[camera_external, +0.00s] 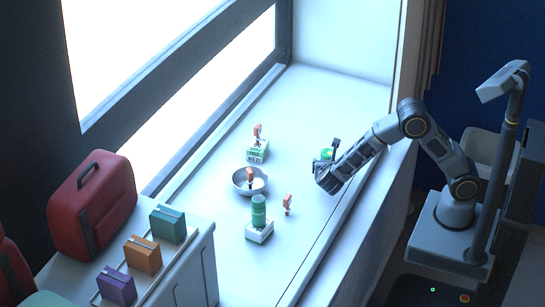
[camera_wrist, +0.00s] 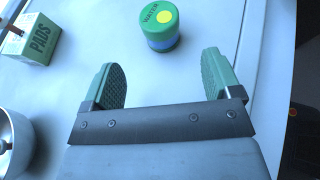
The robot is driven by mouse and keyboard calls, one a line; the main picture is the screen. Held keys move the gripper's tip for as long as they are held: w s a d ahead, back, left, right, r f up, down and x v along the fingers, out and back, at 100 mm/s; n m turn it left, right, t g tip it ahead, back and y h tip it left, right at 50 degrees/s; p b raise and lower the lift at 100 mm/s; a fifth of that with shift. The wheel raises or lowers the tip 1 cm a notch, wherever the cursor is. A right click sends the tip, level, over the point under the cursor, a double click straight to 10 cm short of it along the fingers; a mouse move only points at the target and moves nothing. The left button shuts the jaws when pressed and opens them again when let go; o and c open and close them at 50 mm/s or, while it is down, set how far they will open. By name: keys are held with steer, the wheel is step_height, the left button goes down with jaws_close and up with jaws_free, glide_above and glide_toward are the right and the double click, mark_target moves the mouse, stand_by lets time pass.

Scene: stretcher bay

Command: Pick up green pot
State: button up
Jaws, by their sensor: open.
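A small round green pot (camera_wrist: 159,25) with a yellow dot and the word WATER on its lid stands upright in the wrist view, a blue band around its lower side. It lies just beyond my gripper's fingertips (camera_wrist: 163,60), roughly centred between their lines but not between the pads. My gripper is open and empty, its two green pads apart. In the external view the pot (camera_external: 327,153) is partly hidden by my gripper (camera_external: 329,163) on the right of the white sill. A taller green cylinder (camera_external: 259,210) stands on a white box (camera_external: 260,232).
Red bag (camera_external: 92,205) and small boxes lie at left.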

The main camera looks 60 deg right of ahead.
mark_target(328, 158)
steer(key=shift+p+x, duration=0.6)
steer(key=shift+x, duration=4.1)
steer(key=c, duration=1)
